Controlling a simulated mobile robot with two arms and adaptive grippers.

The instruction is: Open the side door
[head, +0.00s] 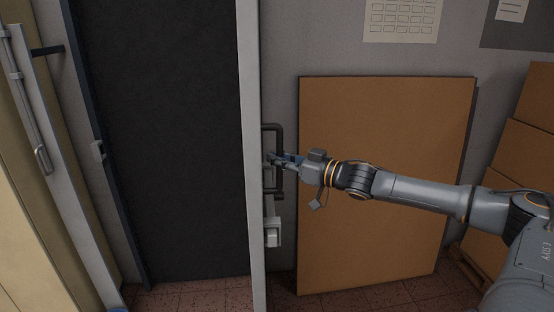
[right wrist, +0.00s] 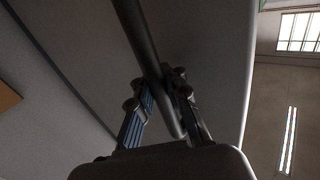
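The side door (head: 251,120) shows nearly edge-on in the head view as a tall pale strip, with a dark opening (head: 175,140) to its left. A dark D-shaped bar handle (head: 272,127) sticks out from the door's right face, with a small lock box (head: 272,234) below it. My right gripper (head: 272,160) reaches in from the right at the handle's middle. In the right wrist view the handle bar (right wrist: 139,35) runs between the two fingers (right wrist: 156,98), which appear closed around it, near the grey door face (right wrist: 75,70). My left gripper is not in view.
A large brown board (head: 385,240) leans on the wall right of the door, behind my right arm. Cardboard boxes (head: 530,100) are stacked at the far right. A door frame with a latch plate (head: 98,150) stands left of the opening. Tiled floor (head: 195,294) shows below.

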